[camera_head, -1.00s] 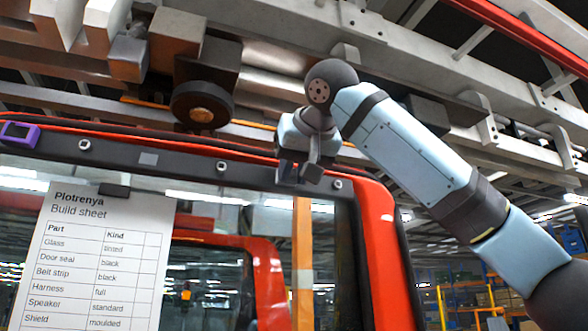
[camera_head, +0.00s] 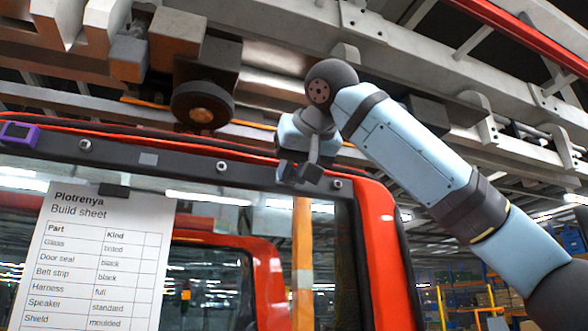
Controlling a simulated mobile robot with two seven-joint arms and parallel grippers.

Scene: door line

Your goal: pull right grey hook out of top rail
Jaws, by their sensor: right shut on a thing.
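The dark grey top rail (camera_head: 185,163) runs along the top of the red door (camera_head: 378,240), with several round studs along it. My right gripper (camera_head: 299,174) is at the right part of this rail, its fingers pointing down in front of it. It is shut on the right grey hook, which is mostly hidden by the fingers and cannot be clearly told apart from them. I cannot tell whether the hook is still seated in the rail. My left gripper is not in view.
A white build sheet (camera_head: 97,262) hangs from a dark clip (camera_head: 114,191) on the rail's left part. A purple-framed piece (camera_head: 19,135) sits at the rail's left end.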

